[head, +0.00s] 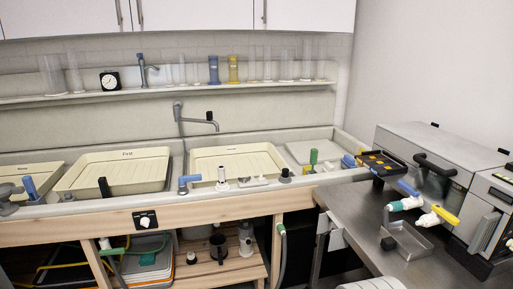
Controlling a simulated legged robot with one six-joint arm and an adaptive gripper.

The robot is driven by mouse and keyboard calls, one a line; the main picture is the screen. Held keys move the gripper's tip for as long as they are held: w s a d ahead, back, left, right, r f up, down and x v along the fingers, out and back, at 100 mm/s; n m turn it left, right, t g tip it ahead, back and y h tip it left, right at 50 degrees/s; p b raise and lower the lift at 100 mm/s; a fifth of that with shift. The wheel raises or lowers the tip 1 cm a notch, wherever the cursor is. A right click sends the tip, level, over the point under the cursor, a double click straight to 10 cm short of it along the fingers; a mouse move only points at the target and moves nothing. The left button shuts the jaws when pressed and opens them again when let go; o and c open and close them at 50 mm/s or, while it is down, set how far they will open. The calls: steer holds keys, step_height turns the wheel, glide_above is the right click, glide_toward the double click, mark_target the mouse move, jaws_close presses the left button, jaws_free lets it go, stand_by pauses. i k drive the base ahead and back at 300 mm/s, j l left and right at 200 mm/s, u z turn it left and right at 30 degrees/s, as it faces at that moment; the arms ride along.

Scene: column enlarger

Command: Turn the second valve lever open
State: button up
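Two white valves stand out over the steel counter at the right. The nearer-left one (405,203) has a blue lever (408,188) and a teal collar. The one to its right (430,219) has a yellow lever (446,214), slanting down to the right. I cannot tell which is the second valve, nor whether any lever is open or closed. My gripper is not in view.
A grey machine (425,150) stands behind the valves. A small metal tray (408,240) is below them on the steel counter (350,215). Cream trays (118,172) fill the long sink at left. The counter's front left part is fairly clear.

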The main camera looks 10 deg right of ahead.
mark_target(406, 186)
steer(key=z, duration=1.25)
